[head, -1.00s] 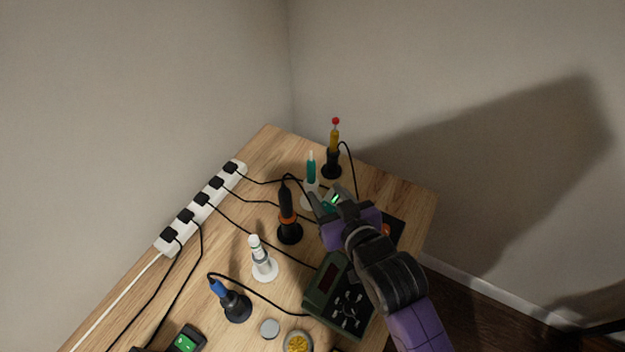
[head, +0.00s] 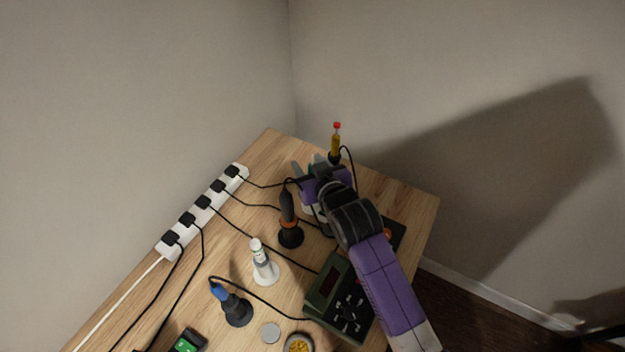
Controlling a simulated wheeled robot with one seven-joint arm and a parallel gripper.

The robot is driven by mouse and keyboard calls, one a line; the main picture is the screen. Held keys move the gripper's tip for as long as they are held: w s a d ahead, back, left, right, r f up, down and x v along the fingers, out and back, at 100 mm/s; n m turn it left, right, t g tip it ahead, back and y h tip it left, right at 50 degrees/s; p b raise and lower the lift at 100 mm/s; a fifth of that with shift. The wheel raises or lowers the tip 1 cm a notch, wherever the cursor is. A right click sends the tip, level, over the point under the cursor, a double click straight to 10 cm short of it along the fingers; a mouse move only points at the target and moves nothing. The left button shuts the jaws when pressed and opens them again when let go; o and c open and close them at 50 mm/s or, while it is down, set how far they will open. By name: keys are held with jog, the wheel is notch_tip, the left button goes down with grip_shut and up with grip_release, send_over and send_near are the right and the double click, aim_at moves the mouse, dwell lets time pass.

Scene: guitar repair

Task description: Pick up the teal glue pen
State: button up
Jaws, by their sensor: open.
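The teal glue pen (head: 318,158) stands upright in its holder near the back corner of the table. Only a small teal bit of it shows past my gripper, and the rest is hidden. My gripper (head: 315,166) is open, with its fingers at the pen, one to the left and one to the right as far as I can tell. Whether the fingers touch the pen is hidden by my wrist.
A yellow pen with a red tip (head: 336,142) stands close behind on the right. A white pen (head: 261,258), blue iron (head: 232,303), green station (head: 340,298) and power strip (head: 205,207) are nearer or left. Cables cross the table.

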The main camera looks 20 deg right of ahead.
jog(key=shift+w+f, duration=0.1)
jog(key=shift+w, duration=0.1)
grip_shut()
dwell(0.3)
notch_tip(320, 180, up, 20)
dwell(0.6)
jog(key=c, duration=0.6)
grip_release()
grip_shut()
